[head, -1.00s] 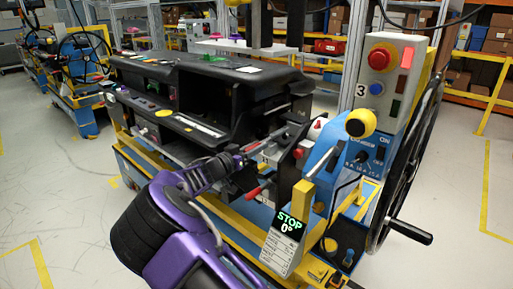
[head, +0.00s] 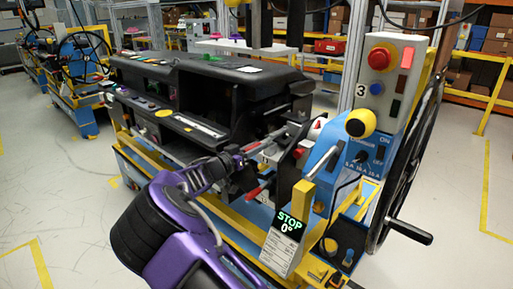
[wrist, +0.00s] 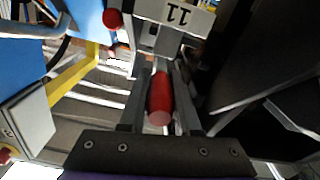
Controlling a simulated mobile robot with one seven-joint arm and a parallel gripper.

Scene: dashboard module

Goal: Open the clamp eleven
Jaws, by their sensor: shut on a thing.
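Clamp eleven shows in the wrist view by its light plate (wrist: 175,14) marked 11, at the top. Its red handle (wrist: 160,98) points toward the wrist camera. My gripper (wrist: 160,112) is shut on this red handle, with one grey finger on each side of it. In the head view my purple arm reaches in from the bottom, and my gripper (head: 240,162) is at the clamps by the right end of the black dashboard module (head: 200,92). The fingertips are hard to make out there. The clamp's far end is partly hidden.
A second red knob (wrist: 112,18) is close by at the upper left in the wrist view.

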